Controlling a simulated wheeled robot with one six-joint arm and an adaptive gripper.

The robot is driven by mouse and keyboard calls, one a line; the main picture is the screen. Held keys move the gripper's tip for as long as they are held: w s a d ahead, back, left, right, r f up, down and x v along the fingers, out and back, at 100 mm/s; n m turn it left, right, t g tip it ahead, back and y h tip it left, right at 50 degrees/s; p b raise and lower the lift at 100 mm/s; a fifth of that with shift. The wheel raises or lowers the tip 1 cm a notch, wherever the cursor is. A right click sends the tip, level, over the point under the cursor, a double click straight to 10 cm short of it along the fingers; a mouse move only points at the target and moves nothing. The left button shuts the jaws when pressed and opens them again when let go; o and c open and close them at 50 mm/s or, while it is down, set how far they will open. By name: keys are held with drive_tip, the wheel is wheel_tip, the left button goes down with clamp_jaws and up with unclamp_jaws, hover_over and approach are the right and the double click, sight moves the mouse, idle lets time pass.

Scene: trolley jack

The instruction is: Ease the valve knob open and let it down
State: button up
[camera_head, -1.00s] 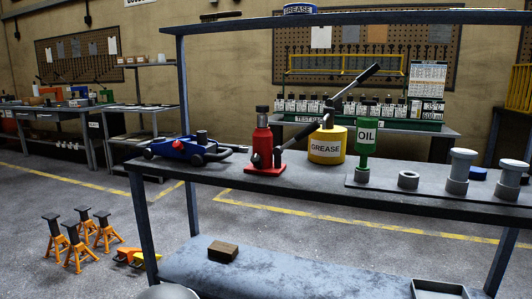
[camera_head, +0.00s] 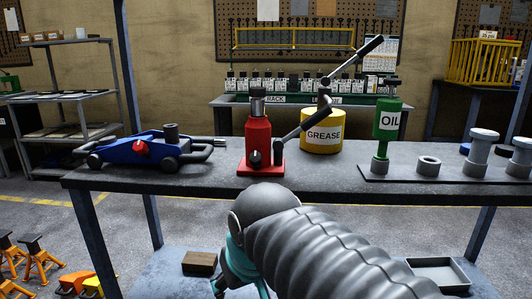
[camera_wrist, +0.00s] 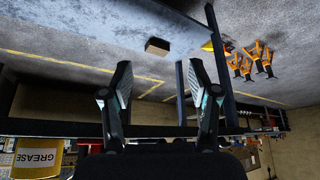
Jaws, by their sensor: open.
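The blue trolley jack (camera_head: 115,146) sits at the left of the bench top in the head view. A red knob (camera_head: 143,148) shows on its near side, and a dark round saddle (camera_head: 171,131) stands up on it. A red bottle jack (camera_head: 257,140) stands upright to its right, with a small dark knob (camera_head: 254,158) low on its front and a long raised handle. My gripper (camera_wrist: 161,90) is open and empty in the wrist view, apart from both jacks. In the head view my arm hides most of it, below the bench's front edge.
The bench top (camera_head: 210,178) also holds a yellow grease can (camera_head: 322,132), a green oil bottle (camera_head: 386,128) and grey fittings at the right. A brown block (camera_head: 200,263) and a grey tray (camera_head: 440,274) lie on the lower shelf. Orange jack stands (camera_head: 38,260) stand at lower left.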

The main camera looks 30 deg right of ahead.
drive_tip(key=w+d+r+m, duration=0.1)
drive_tip(key=w+d+r, duration=0.1)
drive_tip(key=w+r, duration=0.3)
drive_tip(key=w+d+r+m+h+b, duration=0.1)
drive_tip(key=w+d+r, duration=0.1)
drive_tip(key=w+r, duration=0.35)
drive_tip(key=w+d+r+m, duration=0.1)
drive_tip(key=w+d+r, duration=0.2)
drive_tip(key=r, duration=0.4)
drive_tip(key=m+g+h+b, duration=0.1)
drive_tip(key=m+g+b, duration=0.1)
drive_tip(key=m, duration=0.1)
approach(255, 155)
drive_tip(key=b+x, duration=0.4)
drive_tip(key=x, duration=0.5)
drive_tip(key=shift+w+f, duration=0.1)
drive_tip(key=shift+f, duration=0.25)
